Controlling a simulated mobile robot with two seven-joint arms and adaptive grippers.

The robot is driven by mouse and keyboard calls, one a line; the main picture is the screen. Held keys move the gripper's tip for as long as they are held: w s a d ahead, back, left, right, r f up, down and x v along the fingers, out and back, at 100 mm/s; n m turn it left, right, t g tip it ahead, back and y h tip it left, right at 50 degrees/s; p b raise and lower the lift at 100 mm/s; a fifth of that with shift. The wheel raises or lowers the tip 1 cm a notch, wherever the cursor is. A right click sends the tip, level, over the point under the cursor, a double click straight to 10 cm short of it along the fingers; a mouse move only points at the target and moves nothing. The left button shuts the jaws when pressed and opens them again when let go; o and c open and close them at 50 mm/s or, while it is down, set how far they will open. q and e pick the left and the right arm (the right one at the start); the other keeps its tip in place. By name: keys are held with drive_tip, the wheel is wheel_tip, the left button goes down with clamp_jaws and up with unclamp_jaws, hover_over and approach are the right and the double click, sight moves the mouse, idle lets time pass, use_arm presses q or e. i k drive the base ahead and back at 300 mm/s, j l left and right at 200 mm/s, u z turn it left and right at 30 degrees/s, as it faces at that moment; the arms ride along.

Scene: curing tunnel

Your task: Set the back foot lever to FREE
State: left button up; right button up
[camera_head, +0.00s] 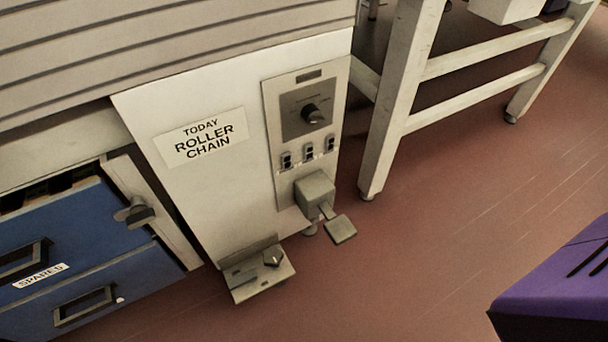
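A foot lever (340,230) with a flat square pad sticks out from a grey box (314,190) low on the white machine panel. Its pad hangs a little above the red floor. Left of it, near the floor, a grey bracket plate (262,276) carries a small dark knob or pointer. I cannot tell which of these the task calls the back foot lever, and no FREE marking is readable. Neither of my grippers is in view.
A sign (201,137) reads TODAY ROLLER CHAIN. Blue drawers (90,290) stand left, a white-legged frame (391,110) right. A purple object (555,280) fills the lower right; the floor between is clear.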

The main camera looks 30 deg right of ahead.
sight(249, 276)
drive_tip(key=l+u, duration=0.4)
drive_tip(key=l, duration=0.35)
drive_tip(key=j+z, duration=0.45)
drive_tip(key=j, duration=0.3)
drive_tip(key=k+j+z, duration=0.1)
drive_tip(key=j+z, duration=0.4)
drive_tip(key=j, duration=0.25)
drive_tip(key=k, duration=0.6)
drive_tip(key=i+l, duration=0.1)
drive_tip(key=l, duration=0.2)
drive_tip(key=i+l, duration=0.1)
drive_tip(key=l, duration=0.15)
drive_tip(key=i+l, duration=0.1)
drive_tip(key=l, duration=0.2)
